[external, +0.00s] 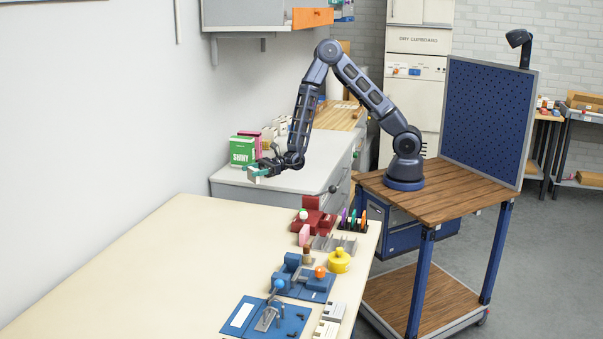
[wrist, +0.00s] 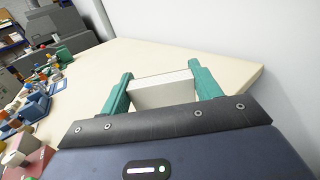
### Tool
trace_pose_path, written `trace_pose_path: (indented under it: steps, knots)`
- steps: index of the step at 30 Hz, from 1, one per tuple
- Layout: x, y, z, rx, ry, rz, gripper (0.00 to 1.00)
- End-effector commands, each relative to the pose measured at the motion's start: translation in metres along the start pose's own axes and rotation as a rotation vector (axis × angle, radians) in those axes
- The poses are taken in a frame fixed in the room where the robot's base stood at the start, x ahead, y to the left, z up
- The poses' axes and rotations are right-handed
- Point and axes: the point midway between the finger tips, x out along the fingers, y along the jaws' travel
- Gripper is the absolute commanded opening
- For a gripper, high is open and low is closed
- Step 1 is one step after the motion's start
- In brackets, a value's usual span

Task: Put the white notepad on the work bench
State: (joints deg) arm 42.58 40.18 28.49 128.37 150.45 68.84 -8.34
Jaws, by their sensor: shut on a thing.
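My gripper (external: 262,172) is shut on the white notepad (wrist: 162,93), with a green finger on each side of it in the wrist view. In the external view only a small pale part of the notepad (external: 254,178) shows at the fingertips. The notepad is held in the air, near the far left end of the cream-topped work bench (external: 130,265). The bench top (wrist: 228,68) also lies beyond the fingers in the wrist view.
A green box (external: 242,151) and other packs stand on the grey cabinet (external: 312,174) behind the bench. Red and blue fixtures (external: 303,284), a yellow round piece (external: 339,261) and small parts line the bench's right edge. The bench's left and middle are clear; a white wall borders it.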

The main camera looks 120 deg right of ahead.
Motion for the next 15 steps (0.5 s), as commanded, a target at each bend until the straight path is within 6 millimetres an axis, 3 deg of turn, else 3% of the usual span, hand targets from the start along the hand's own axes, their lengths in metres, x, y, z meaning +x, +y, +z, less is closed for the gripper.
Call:
trace_pose_path:
  steps: [1, 3, 15]
  knots:
    - [-0.008, -0.024, 0.002, -0.002, -0.002, -0.029, 0.37]
    - [-0.019, -0.053, 0.003, -0.003, -0.003, -0.063, 0.37]
    - [-0.103, -0.206, 0.015, -0.006, -0.008, -0.255, 0.37]
